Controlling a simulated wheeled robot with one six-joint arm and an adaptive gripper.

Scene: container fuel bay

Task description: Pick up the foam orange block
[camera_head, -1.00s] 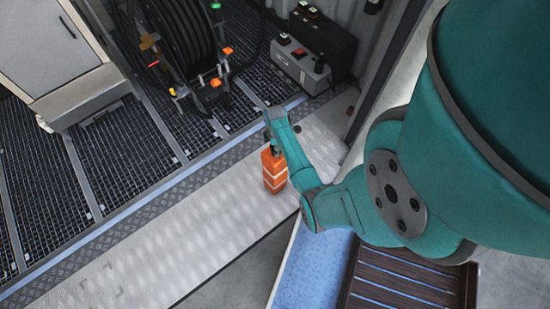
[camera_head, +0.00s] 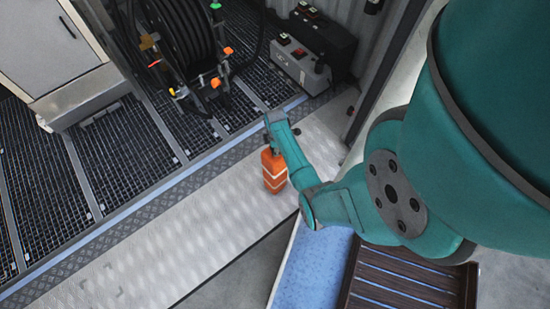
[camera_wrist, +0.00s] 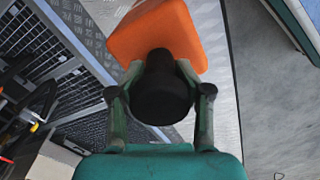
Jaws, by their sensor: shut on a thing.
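The foam orange block (camera_head: 274,170) is orange with pale bands and is at the end of my arm, over the pale metal step. In the head view my gripper (camera_head: 272,150) is mostly hidden behind the teal wrist, at the block's upper end. Whether the block touches the step or hangs just above it I cannot tell.
A hose reel (camera_head: 185,40) and a grey box with a red button (camera_head: 300,62) stand on the grating behind. A blue surface (camera_head: 312,265) and a dark slatted panel (camera_head: 410,285) lie at the lower right. The step (camera_head: 130,255) is clear to the left.

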